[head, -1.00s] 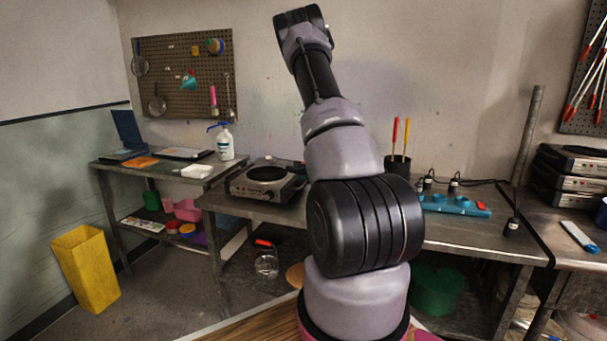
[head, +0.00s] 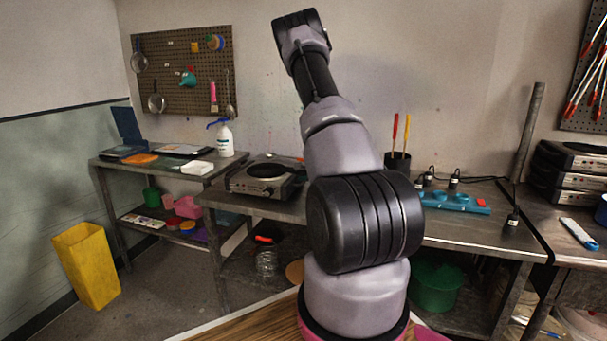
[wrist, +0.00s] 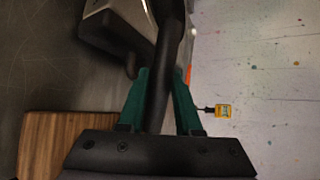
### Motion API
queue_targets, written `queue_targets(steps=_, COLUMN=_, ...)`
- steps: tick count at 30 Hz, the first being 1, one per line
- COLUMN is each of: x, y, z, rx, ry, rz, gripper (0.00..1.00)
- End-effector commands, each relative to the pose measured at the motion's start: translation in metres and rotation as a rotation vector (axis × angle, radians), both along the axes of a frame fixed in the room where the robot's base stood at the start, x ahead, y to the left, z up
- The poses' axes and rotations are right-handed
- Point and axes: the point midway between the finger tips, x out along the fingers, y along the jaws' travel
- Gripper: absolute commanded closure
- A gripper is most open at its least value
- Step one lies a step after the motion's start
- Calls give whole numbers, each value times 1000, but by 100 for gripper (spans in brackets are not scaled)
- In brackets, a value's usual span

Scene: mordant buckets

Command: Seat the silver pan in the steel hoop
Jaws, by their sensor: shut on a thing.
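In the wrist view my gripper (wrist: 158,100), with green fingers, is shut on a dark handle (wrist: 168,45). The handle runs up between the fingers to the top edge of the picture. I cannot see what it belongs to, so I cannot tell if it is the silver pan's. In the head view my gripper is hidden by my own arm. I cannot make out the steel hoop in either view.
A hot plate (head: 266,177) stands on the steel bench (head: 470,237), left of my arm. A blue rack (head: 452,203) and a black cup (head: 397,162) with sticks stand to the right. In the wrist view a wooden board (wrist: 60,132) lies at lower left, the speckled wall (wrist: 270,60) at right.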

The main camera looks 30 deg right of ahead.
Motion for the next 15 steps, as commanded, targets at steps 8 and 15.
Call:
queue_targets(steps=8, x=1, y=-1, z=0, rx=-2, ry=-3, rz=0, gripper=100)
queue_targets(steps=15, x=0, y=-1, z=-1, rx=-1, ry=-2, rz=0, gripper=32)
